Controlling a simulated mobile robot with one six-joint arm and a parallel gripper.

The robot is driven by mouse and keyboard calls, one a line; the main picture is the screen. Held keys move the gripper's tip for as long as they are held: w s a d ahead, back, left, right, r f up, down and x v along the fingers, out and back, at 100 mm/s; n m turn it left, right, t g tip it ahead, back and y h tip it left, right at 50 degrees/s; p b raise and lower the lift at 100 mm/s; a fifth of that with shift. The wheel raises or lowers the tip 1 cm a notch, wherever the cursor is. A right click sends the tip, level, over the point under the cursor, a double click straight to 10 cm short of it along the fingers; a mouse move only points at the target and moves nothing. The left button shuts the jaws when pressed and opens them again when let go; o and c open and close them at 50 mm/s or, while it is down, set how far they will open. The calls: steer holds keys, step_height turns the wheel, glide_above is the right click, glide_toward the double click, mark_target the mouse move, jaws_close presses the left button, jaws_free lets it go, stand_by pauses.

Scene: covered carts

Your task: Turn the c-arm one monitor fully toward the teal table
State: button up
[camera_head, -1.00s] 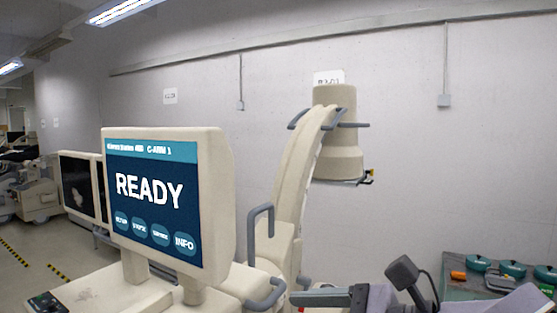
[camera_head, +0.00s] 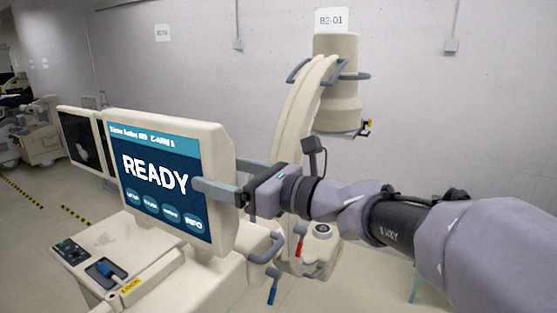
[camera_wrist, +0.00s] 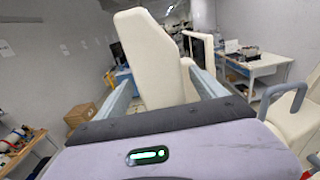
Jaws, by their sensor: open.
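The C-arm one monitor (camera_head: 160,182) is a cream-framed screen reading "READY" on the cream cart at left in the head view. My gripper (camera_head: 215,178) is open at the monitor's right edge, one finger in front of the screen and the other behind the housing. In the wrist view, the monitor's edge (camera_wrist: 150,60) stands between the two fingers of my gripper (camera_wrist: 160,85). I cannot tell whether either finger touches it. The teal table is not clearly visible in the head view now.
The cream C-arm column (camera_head: 335,85) stands behind my arm. Grey handles (camera_head: 265,250) and a red lever (camera_head: 299,247) sit low beside the monitor. A second dark monitor (camera_head: 82,140) is at left. A cardboard box (camera_wrist: 80,115) shows in the wrist view.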

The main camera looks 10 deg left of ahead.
steer(key=x, duration=0.3)
steer(key=shift+w+a+p, duration=0.1)
steer(key=shift+a+p, duration=0.05)
steer(key=shift+p, duration=0.15)
jaws_close()
